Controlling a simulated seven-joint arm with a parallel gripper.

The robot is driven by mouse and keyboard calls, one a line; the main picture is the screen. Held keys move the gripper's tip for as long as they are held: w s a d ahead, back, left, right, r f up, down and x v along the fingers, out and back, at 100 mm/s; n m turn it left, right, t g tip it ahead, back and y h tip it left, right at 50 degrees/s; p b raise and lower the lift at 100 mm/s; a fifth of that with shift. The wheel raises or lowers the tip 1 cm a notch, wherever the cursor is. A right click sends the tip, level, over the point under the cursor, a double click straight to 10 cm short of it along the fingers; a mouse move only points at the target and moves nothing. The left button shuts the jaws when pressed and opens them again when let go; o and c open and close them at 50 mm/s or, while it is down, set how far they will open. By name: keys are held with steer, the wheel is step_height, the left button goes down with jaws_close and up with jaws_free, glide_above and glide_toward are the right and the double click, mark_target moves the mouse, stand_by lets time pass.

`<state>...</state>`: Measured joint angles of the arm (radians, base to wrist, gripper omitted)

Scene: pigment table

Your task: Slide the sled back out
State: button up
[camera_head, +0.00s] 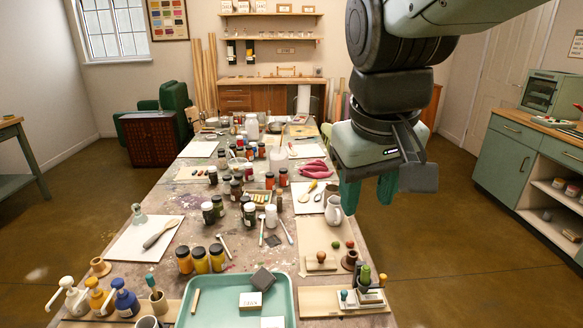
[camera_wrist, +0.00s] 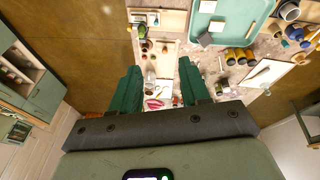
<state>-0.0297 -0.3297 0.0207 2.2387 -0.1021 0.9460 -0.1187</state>
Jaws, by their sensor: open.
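A small grey-and-white device with a green knob (camera_head: 365,276) stands on a pale board (camera_head: 312,302) at the table's front right. It looks like the piece with the sled, but the sled itself is too small to tell apart. In the wrist view the device (camera_wrist: 146,18) is at the top, beyond my fingertips. My gripper (camera_head: 368,196) hangs high at the table's right side, above and behind the device. Its two green fingers are apart with nothing between them, as the wrist view also shows (camera_wrist: 159,72).
A teal tray (camera_head: 187,312) lies left of the device. Behind the device, a board (camera_head: 318,232) holds small knobbed pieces, and a white pitcher (camera_head: 334,210) stands near the right edge. Jars (camera_head: 201,260) and bottles crowd the table's middle. The floor right of the table is free.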

steer(key=w+f+n+g+h, duration=0.1)
steer(key=w+f+n+g, duration=0.1)
steer(key=w+f, duration=0.6)
steer(key=n+g+h, duration=0.1)
steer(key=n+g, duration=0.3)
steer(key=n, duration=0.1)
glide_above(344, 291)
steer(key=w+a, duration=0.3)
step_height(344, 291, down, 23)
steer(key=x, duration=1)
steer(key=shift+c, duration=0.2)
jaws_close()
